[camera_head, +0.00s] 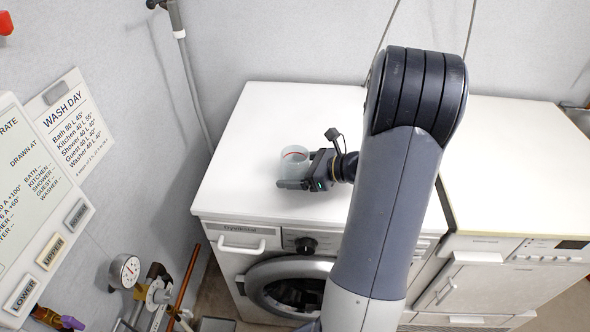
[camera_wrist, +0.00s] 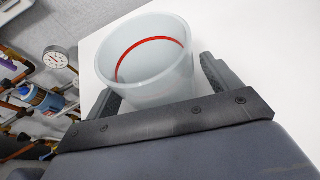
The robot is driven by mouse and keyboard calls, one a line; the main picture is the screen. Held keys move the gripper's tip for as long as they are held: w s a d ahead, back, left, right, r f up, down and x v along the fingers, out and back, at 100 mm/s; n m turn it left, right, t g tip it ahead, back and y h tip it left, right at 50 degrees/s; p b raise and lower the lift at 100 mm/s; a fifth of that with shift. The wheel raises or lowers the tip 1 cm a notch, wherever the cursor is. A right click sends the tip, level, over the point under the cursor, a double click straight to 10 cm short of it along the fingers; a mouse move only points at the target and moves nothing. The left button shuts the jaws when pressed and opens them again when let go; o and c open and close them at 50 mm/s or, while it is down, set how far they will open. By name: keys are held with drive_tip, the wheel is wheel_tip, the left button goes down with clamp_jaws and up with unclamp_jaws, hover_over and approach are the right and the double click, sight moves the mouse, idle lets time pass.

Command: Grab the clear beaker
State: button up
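The clear beaker (camera_head: 295,158) stands upright on the white washing machine top, left of my gripper (camera_head: 291,182). It is a pale, see-through cup with a red line around its inside. In the wrist view the beaker (camera_wrist: 150,65) sits between the two fingers of my gripper (camera_wrist: 160,88), with its open mouth above them. The fingers are spread, one on each side of it. A narrow gap shows at the right finger; contact at the left finger is hard to tell. The beaker's lower part is hidden by the gripper.
The washing machine top (camera_head: 250,130) is otherwise clear around the beaker. A second white appliance (camera_head: 520,170) stands to the right. A gauge (camera_head: 125,271) and pipes are at the lower left, below wall signs (camera_head: 70,120). A wall pipe (camera_head: 188,75) runs behind.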

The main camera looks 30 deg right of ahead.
drive_tip(key=c, duration=1)
